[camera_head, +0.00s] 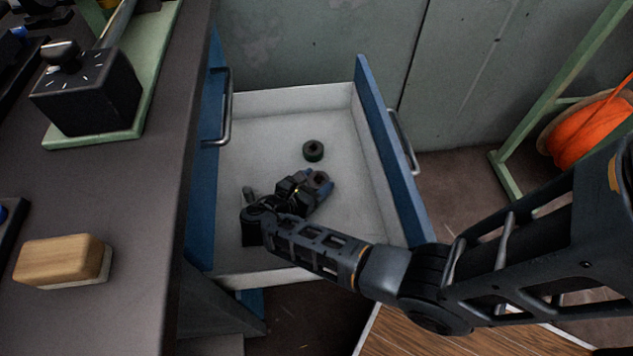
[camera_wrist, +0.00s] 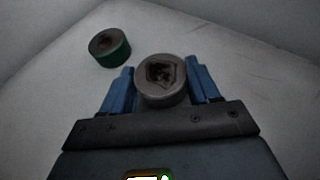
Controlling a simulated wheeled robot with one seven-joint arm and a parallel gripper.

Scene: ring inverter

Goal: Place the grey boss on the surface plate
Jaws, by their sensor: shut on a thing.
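The grey boss (camera_wrist: 162,82) is a short round piece with a dark, ragged-looking hole in its top. In the wrist view it sits between the two blue fingers of my gripper (camera_wrist: 160,90), which is shut on it. In the head view my gripper (camera_head: 317,184) is low inside the open drawer, and the boss (camera_head: 322,175) is partly hidden between the fingertips. I cannot tell whether it touches the drawer floor. I cannot identify a surface plate for certain in these views.
A green-sided ring (camera_head: 313,151) lies in the white drawer (camera_head: 270,107), beyond my gripper. The bench (camera_head: 130,185) at left carries a black block (camera_head: 88,95) on a pale green base (camera_head: 160,65) and a wooden block (camera_head: 62,262). An orange reel (camera_head: 595,125) stands at right.

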